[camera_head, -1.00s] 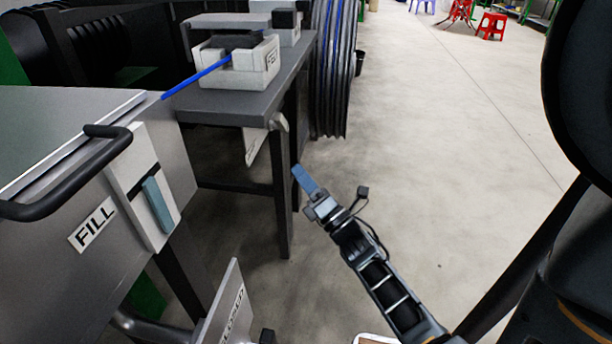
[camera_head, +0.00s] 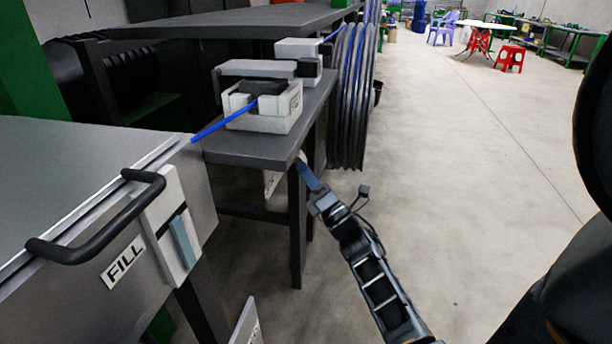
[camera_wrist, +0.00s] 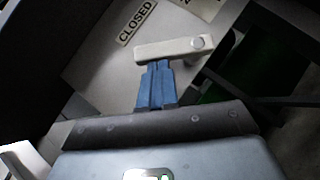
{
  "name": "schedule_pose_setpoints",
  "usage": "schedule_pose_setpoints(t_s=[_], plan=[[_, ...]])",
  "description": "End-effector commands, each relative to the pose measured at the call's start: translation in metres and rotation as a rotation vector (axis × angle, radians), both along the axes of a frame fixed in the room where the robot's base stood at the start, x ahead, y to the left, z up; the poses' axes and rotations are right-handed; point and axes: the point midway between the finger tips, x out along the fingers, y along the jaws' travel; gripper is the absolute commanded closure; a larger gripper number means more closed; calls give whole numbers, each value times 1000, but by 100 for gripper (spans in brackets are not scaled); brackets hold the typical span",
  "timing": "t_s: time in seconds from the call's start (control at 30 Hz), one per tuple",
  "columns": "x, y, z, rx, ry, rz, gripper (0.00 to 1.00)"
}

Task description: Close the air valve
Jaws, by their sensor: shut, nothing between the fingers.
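The air valve's pale lever (camera_wrist: 172,48) shows in the wrist view, with its round pivot at the right end. It lies nearly level in the picture, in front of a light plate (camera_wrist: 95,75) with a "CLOSED" label (camera_wrist: 136,22). My gripper (camera_wrist: 157,66) is shut and empty. Its blue fingertips are at the lever's lower edge, left of the pivot; whether they touch cannot be told. In the head view my gripper (camera_head: 304,170) is at the dark table's front corner, and the plate (camera_head: 271,183) is mostly hidden below the tabletop.
A grey cabinet with a black handle (camera_head: 100,228) and "FILL" label (camera_head: 122,262) stands at left. The dark table (camera_head: 255,148) carries a white block (camera_head: 264,112) with a blue cable (camera_head: 222,125). Cable reels (camera_head: 352,100) stand behind. Open floor lies right.

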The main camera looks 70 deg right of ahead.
Motion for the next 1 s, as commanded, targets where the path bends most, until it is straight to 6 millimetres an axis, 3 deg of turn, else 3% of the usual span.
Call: schedule_pose_setpoints(t_s=[0.67,1.0], plan=[[0,0,7,94,7,2,100],[1,-2,22,236,20,1,100]])
